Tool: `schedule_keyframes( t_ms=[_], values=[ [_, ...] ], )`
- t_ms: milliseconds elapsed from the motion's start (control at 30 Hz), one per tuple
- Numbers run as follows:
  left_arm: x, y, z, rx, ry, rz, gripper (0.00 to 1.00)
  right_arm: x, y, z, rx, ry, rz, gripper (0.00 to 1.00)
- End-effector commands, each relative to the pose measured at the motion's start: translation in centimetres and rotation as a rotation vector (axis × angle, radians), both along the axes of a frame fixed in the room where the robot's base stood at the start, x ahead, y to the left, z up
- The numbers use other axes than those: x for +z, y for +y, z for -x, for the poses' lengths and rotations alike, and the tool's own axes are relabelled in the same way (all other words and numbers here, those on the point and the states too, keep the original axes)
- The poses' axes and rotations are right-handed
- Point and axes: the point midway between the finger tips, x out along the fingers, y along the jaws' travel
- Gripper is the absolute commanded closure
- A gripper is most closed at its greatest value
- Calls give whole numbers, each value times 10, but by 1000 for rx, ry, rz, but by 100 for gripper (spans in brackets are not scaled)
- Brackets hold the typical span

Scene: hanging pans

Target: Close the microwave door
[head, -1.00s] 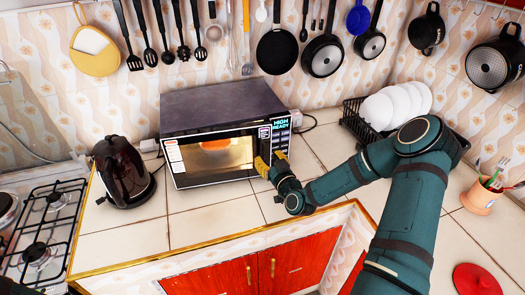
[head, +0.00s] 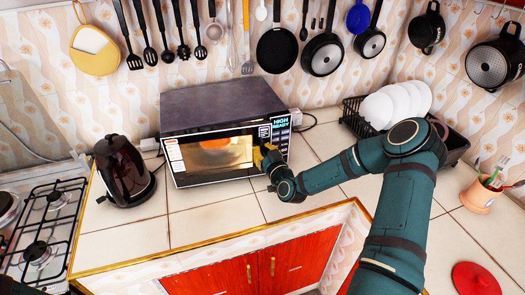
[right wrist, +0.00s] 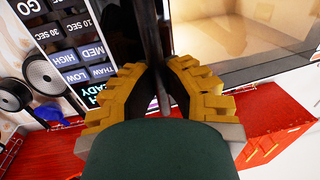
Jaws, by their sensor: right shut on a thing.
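The microwave (head: 222,103) is a dark box with a glass-fronted door (head: 215,158) and a control panel (head: 281,138) at its right. In the head view the door lies about in line with the front; I cannot tell whether it is fully flush. My right gripper (head: 263,156), with yellow fingers, is at the door's right edge, beside the panel. In the right wrist view the gripper (right wrist: 162,85) is shut on the dark upright door handle (right wrist: 158,40), with the beige window (right wrist: 240,42) at right. My left gripper is not in view.
A black kettle (head: 122,170) stands left of the microwave, near the gas stove (head: 45,225). A dish rack with white plates (head: 398,103) is at the right. Pans and utensils hang on the wall above. Tiled counter (head: 215,220) in front of the microwave is clear.

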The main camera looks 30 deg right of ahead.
Motion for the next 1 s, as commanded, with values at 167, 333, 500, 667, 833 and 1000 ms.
schedule_keyframes(
  t_ms=[167, 333, 500, 667, 833, 1000],
  values=[
    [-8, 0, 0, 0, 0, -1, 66, -2, -4, -8, -1, -1, 3, 100],
    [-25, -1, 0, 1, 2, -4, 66, -3, -11, -27, 0, -3, 3, 100],
    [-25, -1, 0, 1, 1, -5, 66, 0, -14, -31, -3, 0, 0, 100],
    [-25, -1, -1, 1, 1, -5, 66, 0, -15, -31, -4, 0, 0, 100],
    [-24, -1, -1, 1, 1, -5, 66, 0, -14, -31, -3, 0, 0, 58],
    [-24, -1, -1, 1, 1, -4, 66, 0, -14, -31, -2, 0, 0, 58]
  ],
)
